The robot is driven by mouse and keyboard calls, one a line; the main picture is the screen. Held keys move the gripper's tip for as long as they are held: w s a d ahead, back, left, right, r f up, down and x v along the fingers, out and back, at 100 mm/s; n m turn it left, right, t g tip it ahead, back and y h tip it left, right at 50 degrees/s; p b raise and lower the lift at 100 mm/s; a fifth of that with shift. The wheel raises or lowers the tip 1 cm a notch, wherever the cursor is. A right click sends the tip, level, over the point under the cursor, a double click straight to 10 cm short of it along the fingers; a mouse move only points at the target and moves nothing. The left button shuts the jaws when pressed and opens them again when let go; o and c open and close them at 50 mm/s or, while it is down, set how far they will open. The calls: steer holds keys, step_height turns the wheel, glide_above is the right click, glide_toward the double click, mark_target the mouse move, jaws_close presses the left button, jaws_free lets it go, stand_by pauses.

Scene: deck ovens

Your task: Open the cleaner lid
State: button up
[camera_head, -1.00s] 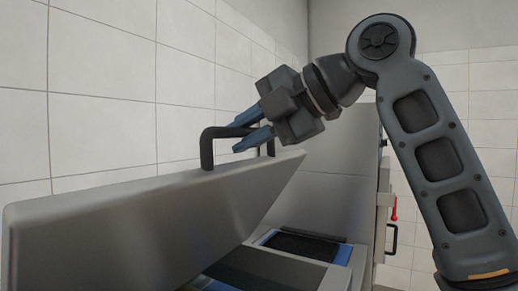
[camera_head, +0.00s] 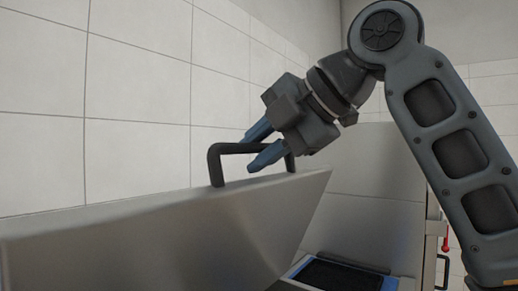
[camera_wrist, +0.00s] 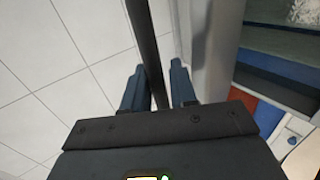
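The cleaner lid (camera_head: 200,225) is a grey metal panel, raised and tilted, in the lower left of the head view. A dark bar handle (camera_head: 216,165) stands on its upper edge. My gripper (camera_head: 258,147) is at this handle, one finger on each side of the bar. In the wrist view the handle (camera_wrist: 145,35) runs between the fingertips (camera_wrist: 158,82), with gaps visible beside it, so the fingers look open around it. The grey lid (camera_wrist: 213,45) shows right of the fingers there. Whether a finger touches the bar is unclear.
Below the lid is the cleaner's interior, with a dark panel in a blue frame (camera_head: 340,276). A grey upright panel (camera_head: 375,185) stands behind. A red handle (camera_head: 445,238) is at the right. The tiled wall (camera_head: 135,100) is behind the lid.

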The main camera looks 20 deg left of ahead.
steer(key=shift+o, duration=0.9)
steer(key=shift+d, duration=0.1)
